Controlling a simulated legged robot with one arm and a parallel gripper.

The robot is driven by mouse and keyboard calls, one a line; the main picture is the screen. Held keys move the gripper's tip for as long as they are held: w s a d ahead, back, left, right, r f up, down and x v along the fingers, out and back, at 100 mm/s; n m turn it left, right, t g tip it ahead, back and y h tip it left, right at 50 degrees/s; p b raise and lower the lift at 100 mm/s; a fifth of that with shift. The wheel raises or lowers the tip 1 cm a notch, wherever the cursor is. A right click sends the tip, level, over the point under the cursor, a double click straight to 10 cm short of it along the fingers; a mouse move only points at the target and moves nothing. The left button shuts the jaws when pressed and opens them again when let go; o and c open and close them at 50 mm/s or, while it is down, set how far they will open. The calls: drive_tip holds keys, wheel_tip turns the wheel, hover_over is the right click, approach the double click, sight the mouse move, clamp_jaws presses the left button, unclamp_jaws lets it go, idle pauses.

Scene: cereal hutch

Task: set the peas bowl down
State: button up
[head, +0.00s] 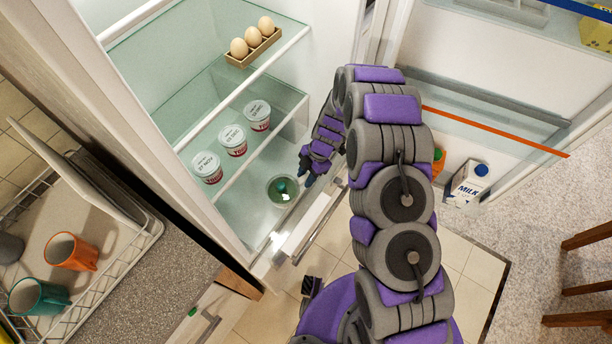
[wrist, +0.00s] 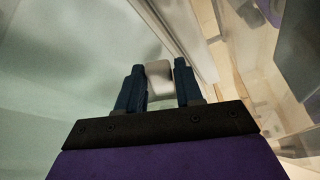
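A small clear bowl with green peas (head: 283,189) sits upright on the lowest surface inside the open fridge, near its front edge, in the head view. My gripper (head: 308,179) is just right of the bowl, close to its rim; I cannot tell whether they touch. In the wrist view the two dark blue fingers (wrist: 160,88) stand apart. A pale block-like shape shows between and beyond them, and I cannot tell what it is. The bowl cannot be made out in the wrist view.
Three yogurt cups (head: 232,140) stand on the shelf above, and an egg holder (head: 254,47) is higher up. The open fridge door has a milk carton (head: 467,184) in its lower shelf. A dish rack (head: 135,243) with mugs is at left.

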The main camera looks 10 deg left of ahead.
drive_tip(key=o, duration=0.4)
drive_tip(key=shift+s+f, duration=0.15)
drive_tip(key=shift+f, duration=0.05)
drive_tip(key=shift+w+r+p, duration=0.2)
drive_tip(key=shift+r+p, duration=0.5)
drive_tip(key=shift+p, duration=0.55)
drive_tip(key=v, duration=1.1)
drive_tip(key=shift+w+r+p, duration=0.15)
drive_tip(key=shift+r+p, duration=0.2)
drive_tip(key=shift+p, duration=0.05)
